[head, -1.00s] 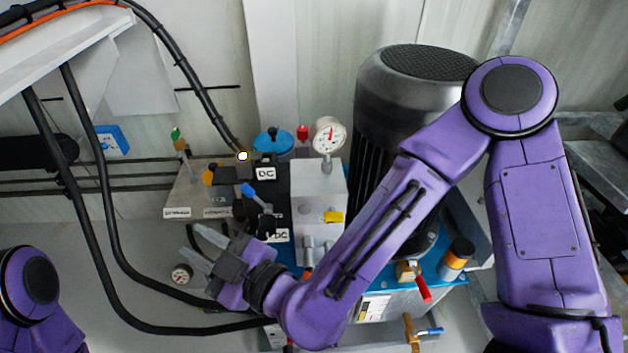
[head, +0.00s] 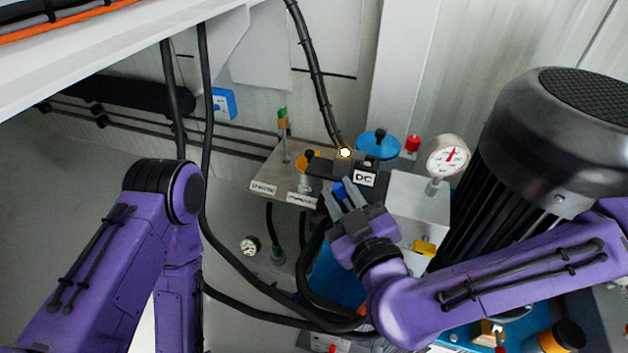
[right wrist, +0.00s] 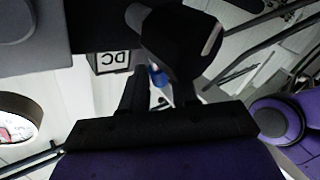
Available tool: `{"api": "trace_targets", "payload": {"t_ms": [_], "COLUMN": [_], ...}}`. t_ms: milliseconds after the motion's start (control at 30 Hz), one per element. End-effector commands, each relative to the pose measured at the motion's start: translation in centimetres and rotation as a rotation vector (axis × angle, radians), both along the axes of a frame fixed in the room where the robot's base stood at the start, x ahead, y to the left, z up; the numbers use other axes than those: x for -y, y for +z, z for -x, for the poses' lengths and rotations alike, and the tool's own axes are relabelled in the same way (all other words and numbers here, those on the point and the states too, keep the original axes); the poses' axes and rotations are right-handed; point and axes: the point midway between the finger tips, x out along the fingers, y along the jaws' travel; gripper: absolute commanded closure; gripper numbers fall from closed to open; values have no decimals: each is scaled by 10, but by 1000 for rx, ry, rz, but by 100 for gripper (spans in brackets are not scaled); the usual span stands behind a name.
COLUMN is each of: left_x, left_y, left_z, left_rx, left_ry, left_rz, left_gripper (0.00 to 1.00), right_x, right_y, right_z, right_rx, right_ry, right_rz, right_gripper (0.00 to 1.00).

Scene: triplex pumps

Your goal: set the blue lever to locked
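The blue lever (head: 339,189) is on the black valve block of the pump unit; only its blue tip shows in the head view, partly hidden by my right gripper. In the right wrist view the blue tip (right wrist: 157,75) lies between the two dark fingers, with a large black part just beyond it. My right gripper (head: 343,196) is open around the tip, with gaps visible beside it; I cannot tell whether a finger touches it. The lever's marking for locked cannot be read. My left arm shows at the left of the head view, but its gripper is out of view.
A DC label (head: 365,178) sits beside the lever. A pressure gauge (head: 447,157), blue cap (head: 377,143) and red knob (head: 412,143) stand behind it. The large motor (head: 560,130) crowds the right. Black hoses (head: 245,262) loop on the left.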

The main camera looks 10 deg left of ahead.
Motion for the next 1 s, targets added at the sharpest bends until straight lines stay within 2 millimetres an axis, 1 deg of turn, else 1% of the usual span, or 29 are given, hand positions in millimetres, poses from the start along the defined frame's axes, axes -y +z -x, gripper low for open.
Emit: {"api": "trace_targets", "payload": {"t_ms": [167, 400, 433, 467, 500, 767, 1000], "left_x": [0, 1, 1, 1, 1, 1, 1], "left_y": [-1, -1, -1, -1, -1, -2, -13], "left_z": [0, 0, 0, 0, 0, 0, 0], "left_rx": [1, 1, 1, 1, 1, 1, -1], "left_ry": [0, 0, 0, 0, 0, 0, -1], "left_rz": [1, 1, 1, 1, 1, 1, 3], "left_gripper": [56, 56, 56, 56, 56, 56, 56], "right_x": [0, -3, -4, -4, -4, -4, 2], "right_y": [0, 1, 1, 1, 1, 1, 1], "right_z": [-6, -6, -6, -6, -6, -6, -4], "right_rx": [0, 0, 0, 1, 1, 4, 27], "right_ry": [-15, -10, -10, -9, -9, -8, -6], "right_rz": [0, 0, 0, 0, 0, -8, -92], "right_gripper": [71, 71, 77, 87, 100, 100, 100]}}
